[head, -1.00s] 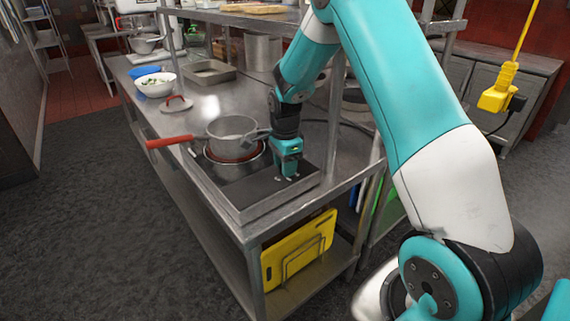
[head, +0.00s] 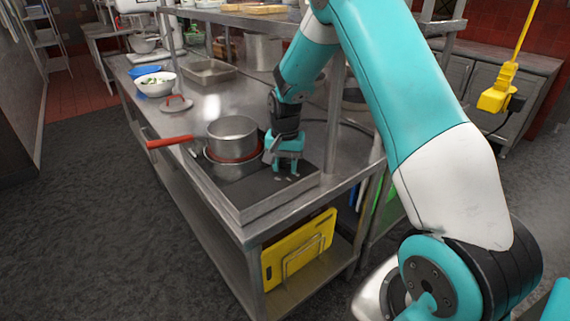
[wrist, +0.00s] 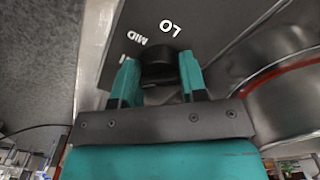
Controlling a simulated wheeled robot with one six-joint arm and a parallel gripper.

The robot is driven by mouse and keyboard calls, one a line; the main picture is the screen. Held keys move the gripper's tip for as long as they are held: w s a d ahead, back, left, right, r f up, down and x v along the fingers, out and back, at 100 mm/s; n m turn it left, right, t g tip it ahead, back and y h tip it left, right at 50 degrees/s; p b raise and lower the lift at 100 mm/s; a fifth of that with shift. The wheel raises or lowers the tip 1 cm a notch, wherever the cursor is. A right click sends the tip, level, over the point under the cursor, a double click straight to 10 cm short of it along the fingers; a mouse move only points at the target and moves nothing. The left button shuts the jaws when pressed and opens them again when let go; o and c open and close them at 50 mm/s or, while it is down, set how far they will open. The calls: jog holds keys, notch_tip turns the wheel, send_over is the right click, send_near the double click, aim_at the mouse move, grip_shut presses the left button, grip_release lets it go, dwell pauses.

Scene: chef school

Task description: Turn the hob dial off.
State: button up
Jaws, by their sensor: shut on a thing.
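The hob dial (wrist: 158,68) is a dark round knob on the hob's black panel, seen in the wrist view. White labels LO and MID stand beyond it, and another mark is partly hidden by a finger. My gripper (wrist: 158,82) has its two teal fingers on either side of the dial, shut on it. Which setting the dial points to cannot be told. In the head view my gripper (head: 287,174) points down at the front right of the hob (head: 250,196), and the dial is hidden behind it.
A steel pot with a red handle (head: 170,142) sits on the hob, close to the left of my gripper. A shelf post (head: 334,120) rises at the right. A red-handled lid (head: 176,103), bowls and a tray (head: 210,72) stand farther back on the counter.

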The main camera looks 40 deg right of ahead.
aim_at(285, 163)
jog(key=n, duration=0.4)
jog(key=shift+n, duration=2.9)
jog(key=o, duration=0.9)
notch_tip(285, 163, up, 18)
jog(key=shift+f+b, duration=0.25)
jog(key=shift+b, duration=0.7)
jog(key=shift+a, duration=0.1)
